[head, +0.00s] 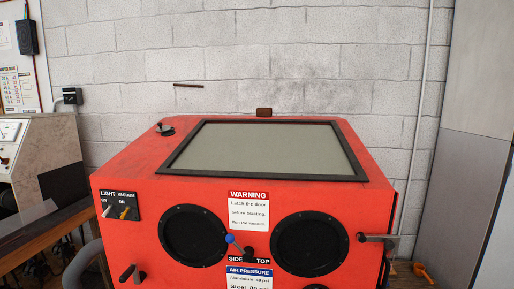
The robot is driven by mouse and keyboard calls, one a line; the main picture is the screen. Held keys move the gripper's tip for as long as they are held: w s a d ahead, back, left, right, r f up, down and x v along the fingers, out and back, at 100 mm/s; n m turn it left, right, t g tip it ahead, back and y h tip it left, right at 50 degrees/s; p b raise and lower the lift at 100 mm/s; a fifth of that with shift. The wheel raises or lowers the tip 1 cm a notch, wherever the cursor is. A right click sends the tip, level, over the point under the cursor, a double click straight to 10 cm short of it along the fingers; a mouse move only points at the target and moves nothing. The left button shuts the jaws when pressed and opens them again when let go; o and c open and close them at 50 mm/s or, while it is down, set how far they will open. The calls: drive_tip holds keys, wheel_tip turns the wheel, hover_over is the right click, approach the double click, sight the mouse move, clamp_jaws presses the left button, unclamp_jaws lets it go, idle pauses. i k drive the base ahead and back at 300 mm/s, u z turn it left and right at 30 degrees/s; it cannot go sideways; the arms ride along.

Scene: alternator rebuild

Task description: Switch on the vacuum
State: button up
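A red blasting cabinet (150,185) stands in the middle of the head view. On its front at the left is a black switch panel (132,197) marked LIGHT and VACUUM, with ON above each toggle. My gripper is not in view.
The front has two round black glove ports (193,236), a lever with a blue knob (230,239), a latch handle (376,238) at right and a dark handle (131,273) below the panel. A wooden bench edge (40,235) lies at left. The space before the switches looks clear.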

sight(127, 208)
drive_tip(key=u, duration=1.35)
drive_tip(key=k, duration=0.65)
drive_tip(key=u, duration=0.75)
drive_tip(key=i, duration=1.4)
drive_tip(key=z, duration=0.4)
